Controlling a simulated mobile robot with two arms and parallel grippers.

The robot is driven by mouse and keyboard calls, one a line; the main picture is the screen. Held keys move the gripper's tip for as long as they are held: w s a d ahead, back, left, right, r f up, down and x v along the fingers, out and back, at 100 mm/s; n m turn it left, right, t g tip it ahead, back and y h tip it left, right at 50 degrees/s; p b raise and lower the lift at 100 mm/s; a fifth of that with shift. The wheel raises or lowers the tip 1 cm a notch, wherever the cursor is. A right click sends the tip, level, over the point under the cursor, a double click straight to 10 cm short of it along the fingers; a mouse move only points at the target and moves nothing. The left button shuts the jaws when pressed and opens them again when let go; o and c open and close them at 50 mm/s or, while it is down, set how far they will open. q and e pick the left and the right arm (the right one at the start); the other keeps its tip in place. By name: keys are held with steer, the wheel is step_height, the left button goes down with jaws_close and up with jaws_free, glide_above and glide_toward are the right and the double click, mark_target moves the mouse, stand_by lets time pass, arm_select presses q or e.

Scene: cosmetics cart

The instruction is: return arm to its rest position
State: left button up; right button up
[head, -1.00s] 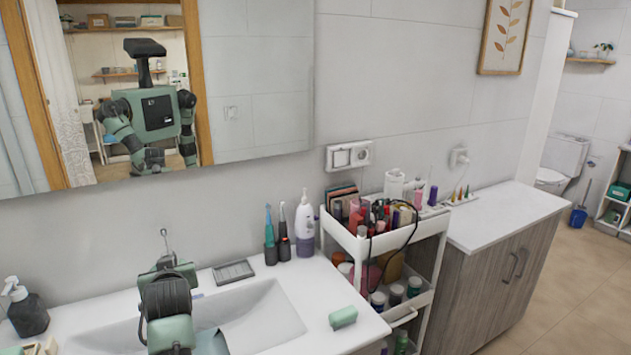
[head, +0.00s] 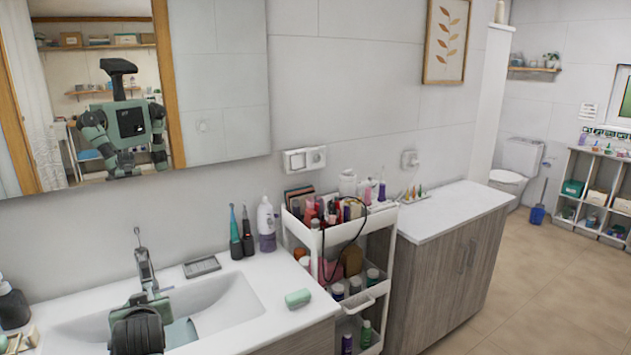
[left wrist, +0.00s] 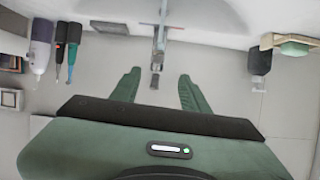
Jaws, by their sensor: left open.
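My left arm (head: 138,328) comes up at the bottom of the head view, in front of the sink (head: 225,308). Its gripper is hard to make out there. In the left wrist view, my left gripper (left wrist: 160,90) is open, with two green fingers spread wide and nothing held between them. The metal faucet (head: 146,268) stands behind the arm in the head view. It also shows in the left wrist view (left wrist: 160,40), beyond and between the fingertips; I cannot tell the exact gap. My right gripper is in neither view.
A dark soap dispenser (head: 13,306) stands left of the sink. Two electric toothbrushes (head: 241,235), a white-and-purple bottle (head: 266,225) and a green soap bar (head: 298,298) are on the right. A loaded white cart (head: 376,290) stands beside the counter. Floor at right is open.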

arm_select(q)
steer(key=s+d+f+m+g+h, duration=0.2)
steer(key=s+d+f, duration=0.1)
steer(key=s+f, duration=0.45)
steer(key=s+d+f+m+g+h, duration=0.1)
steer(key=s+d+f+m, duration=0.1)
steer(key=s+d+f, duration=0.5)
steer(key=s+d+f+m+g+h, duration=0.2)
steer(key=s+d, duration=0.2)
steer(key=s, duration=0.8)
steer(key=s+d+f+m+g+h, duration=0.1)
steer(key=s+d+f+g+h, duration=0.15)
steer(key=s, duration=0.95)
step_height(320, 180, down, 29)
steer(key=s+g+b, duration=0.2)
steer(key=s+a+f+m, duration=0.1)
steer(key=s+a+f, duration=0.1)
steer(key=s+f, duration=1.4)
steer(key=shift+s+g+y+b, duration=0.3)
steer(key=shift+s+g+y, duration=0.05)
steer(key=shift+g, duration=0.1)
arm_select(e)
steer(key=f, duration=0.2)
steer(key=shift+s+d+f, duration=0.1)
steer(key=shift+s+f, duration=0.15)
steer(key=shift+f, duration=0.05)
arm_select(q)
steer(key=shift+a, duration=0.1)
